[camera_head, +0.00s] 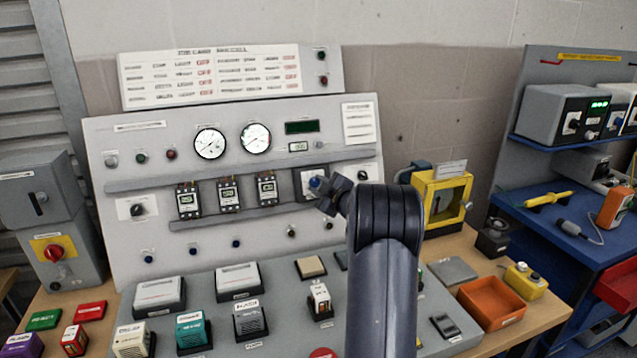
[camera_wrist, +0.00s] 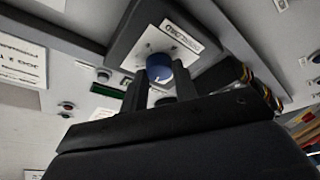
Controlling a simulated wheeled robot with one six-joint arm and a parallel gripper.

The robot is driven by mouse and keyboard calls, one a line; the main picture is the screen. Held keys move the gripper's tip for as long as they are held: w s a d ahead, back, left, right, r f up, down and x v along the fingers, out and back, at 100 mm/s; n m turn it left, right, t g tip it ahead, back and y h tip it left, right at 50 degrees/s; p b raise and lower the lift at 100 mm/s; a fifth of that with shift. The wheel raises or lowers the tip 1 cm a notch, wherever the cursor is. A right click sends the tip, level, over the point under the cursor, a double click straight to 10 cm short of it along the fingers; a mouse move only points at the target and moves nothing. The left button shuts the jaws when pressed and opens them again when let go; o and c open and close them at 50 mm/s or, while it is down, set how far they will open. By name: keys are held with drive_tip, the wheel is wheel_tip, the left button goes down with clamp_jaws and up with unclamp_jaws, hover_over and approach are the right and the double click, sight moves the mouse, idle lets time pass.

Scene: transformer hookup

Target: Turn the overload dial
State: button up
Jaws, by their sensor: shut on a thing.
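The overload dial (camera_wrist: 159,68) is a blue knob on a white plate of a dark square module. In the head view the dial (camera_head: 316,182) shows as a small blue spot on the module (camera_head: 309,176), at the right of the panel's row of devices. My gripper (camera_wrist: 160,82) is shut on the dial, with one dark finger at each side of it in the wrist view. In the head view my gripper (camera_head: 327,194) reaches the module from the right, and my wrist hides part of it. The dial's pointer mark cannot be read.
Several breakers (camera_head: 228,194) sit left of the module on the same rail. Two round gauges (camera_head: 210,143) and a green display (camera_head: 302,127) are above. A ledge (camera_head: 240,170) runs along the panel. A yellow box (camera_head: 441,200) stands right of my arm.

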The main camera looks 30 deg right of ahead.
drive_tip(key=shift+d+r+n+g+y+p, duration=0.1)
drive_tip(key=shift+n+g+y+p, duration=0.3)
drive_tip(key=shift+n, duration=0.7)
drive_tip(key=shift+d+n+g+y+p, duration=0.1)
drive_tip(key=shift+n+g+y+p, duration=0.1)
drive_tip(key=shift+n+p, duration=0.65)
drive_tip(key=shift+n, duration=0.45)
drive_tip(key=shift+a, duration=0.1)
drive_tip(key=o, duration=1)
drive_tip(key=shift+c, duration=0.2)
drive_tip(key=s+r+b, duration=0.1)
drive_tip(key=s+b, duration=0.1)
drive_tip(key=s, duration=0.8)
drive_tip(key=shift+s+d+r, duration=0.3)
drive_tip(key=shift+d+r, duration=0.1)
drive_tip(key=shift+w, duration=0.1)
